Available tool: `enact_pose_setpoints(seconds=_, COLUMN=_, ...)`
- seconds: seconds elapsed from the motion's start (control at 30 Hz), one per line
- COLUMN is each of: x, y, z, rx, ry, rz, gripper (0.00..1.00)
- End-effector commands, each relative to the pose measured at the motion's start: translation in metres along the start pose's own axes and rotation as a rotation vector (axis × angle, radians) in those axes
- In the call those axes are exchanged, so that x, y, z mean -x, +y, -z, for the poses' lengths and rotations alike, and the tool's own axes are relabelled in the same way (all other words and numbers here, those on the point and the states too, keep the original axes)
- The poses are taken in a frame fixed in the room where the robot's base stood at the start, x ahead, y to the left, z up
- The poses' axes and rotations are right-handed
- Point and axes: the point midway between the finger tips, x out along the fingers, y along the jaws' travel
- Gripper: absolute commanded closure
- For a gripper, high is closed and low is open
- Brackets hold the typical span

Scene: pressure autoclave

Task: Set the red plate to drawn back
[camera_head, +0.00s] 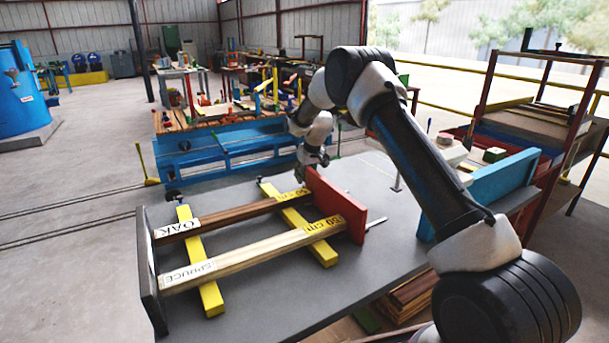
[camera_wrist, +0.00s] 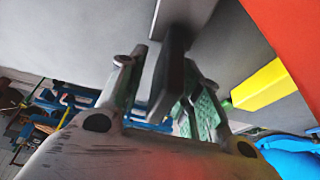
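The red plate (camera_head: 338,206) stands upright on the grey bench top, at the right ends of two wooden bars. A short metal rod (camera_head: 376,223) sticks out to its right. My gripper (camera_head: 301,174) is by the plate's far upper end, pointing down; its fingers are small and partly hidden there. In the wrist view the red plate (camera_wrist: 292,38) fills the upper right corner. My gripper (camera_wrist: 165,82) shows there with its fingers apart, a dark grey bar (camera_wrist: 172,72) between them. I cannot tell whether they touch it.
The OAK bar (camera_head: 230,214) and SPRUCE bar (camera_head: 245,252) lie across two yellow supports (camera_head: 205,285). A dark end plate (camera_head: 148,262) stands at their left. A blue block (camera_head: 500,180) is at the right. A cluttered blue workbench (camera_head: 225,145) stands behind.

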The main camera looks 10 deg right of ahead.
Motion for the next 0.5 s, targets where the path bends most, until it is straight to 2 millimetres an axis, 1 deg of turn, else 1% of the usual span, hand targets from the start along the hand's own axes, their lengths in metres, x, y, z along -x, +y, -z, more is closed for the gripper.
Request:
enact_pose_setpoints(seconds=0.07, x=0.0002, y=0.0, z=0.0, rx=0.0, ry=0.0, rz=0.0, gripper=0.68)
enact_pose_setpoints(seconds=0.1, x=0.0002, y=0.0, z=-0.0001, rx=0.0, ry=0.0, rz=0.0, gripper=0.75)
enact_pose_setpoints(seconds=0.23, x=0.0003, y=0.0, z=-0.0001, rx=0.0, ry=0.0, rz=0.0, gripper=0.99)
enact_pose_setpoints(seconds=0.27, x=0.0004, y=0.0, z=-0.0001, rx=0.0, ry=0.0, rz=0.0, gripper=1.0)
enact_pose_setpoints(seconds=0.5, x=0.0004, y=0.0026, z=-0.0001, rx=-0.001, ry=0.0, rz=0.0, gripper=1.0)
